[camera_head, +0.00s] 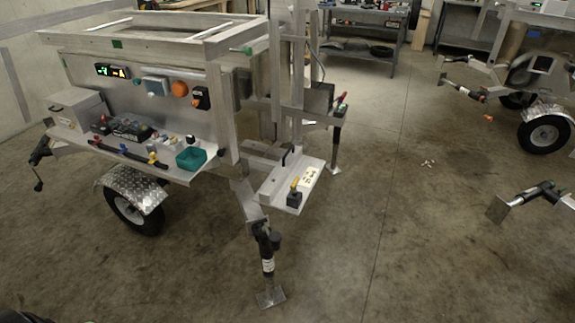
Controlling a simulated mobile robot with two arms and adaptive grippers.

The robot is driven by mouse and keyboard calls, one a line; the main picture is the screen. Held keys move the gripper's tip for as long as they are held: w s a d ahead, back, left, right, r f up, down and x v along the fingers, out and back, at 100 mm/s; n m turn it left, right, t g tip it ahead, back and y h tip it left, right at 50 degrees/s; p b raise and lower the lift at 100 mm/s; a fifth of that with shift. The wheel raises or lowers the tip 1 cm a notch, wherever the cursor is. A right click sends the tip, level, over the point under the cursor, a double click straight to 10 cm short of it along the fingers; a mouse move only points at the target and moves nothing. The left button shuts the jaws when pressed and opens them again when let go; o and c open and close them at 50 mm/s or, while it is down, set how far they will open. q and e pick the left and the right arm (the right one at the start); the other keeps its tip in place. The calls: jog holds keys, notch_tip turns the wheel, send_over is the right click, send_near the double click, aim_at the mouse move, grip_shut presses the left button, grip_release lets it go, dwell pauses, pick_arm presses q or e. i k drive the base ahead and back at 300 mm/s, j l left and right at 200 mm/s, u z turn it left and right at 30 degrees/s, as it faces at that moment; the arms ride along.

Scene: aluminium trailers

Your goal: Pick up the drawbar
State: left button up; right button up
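An aluminium trailer (215,85) stands at the left and centre, with a wheel (133,213) and a support leg (267,265) on the floor. I cannot tell for sure which part is the drawbar. A dark bar (122,154) with red and yellow fittings lies along the front of the trailer's side shelf. Upright aluminium beams (298,75) rise at the trailer's right end, above a low plate (296,185) that carries a small black block with a yellow top (294,192). Neither of my grippers is in view.
The shelf also holds a teal bin (191,158) and several small parts. A second trailer (537,70) stands at the right, with a wheel and legs sticking out. A workbench (368,22) is at the back. The concrete floor between the trailers is mostly clear, with small white scraps (428,162).

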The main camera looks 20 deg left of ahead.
aim_at(270, 190)
jog(key=u, duration=0.7)
jog(key=i+l+u, duration=0.15)
jog(key=u, duration=0.3)
jog(key=i+l+u, duration=0.15)
jog(key=u, duration=0.25)
jog(key=i+l+u, duration=0.1)
jog(key=l+u, duration=0.55)
jog(key=u, duration=0.25)
jog(key=l+u, duration=0.45)
jog(key=i+j, duration=0.05)
jog(key=j, duration=0.05)
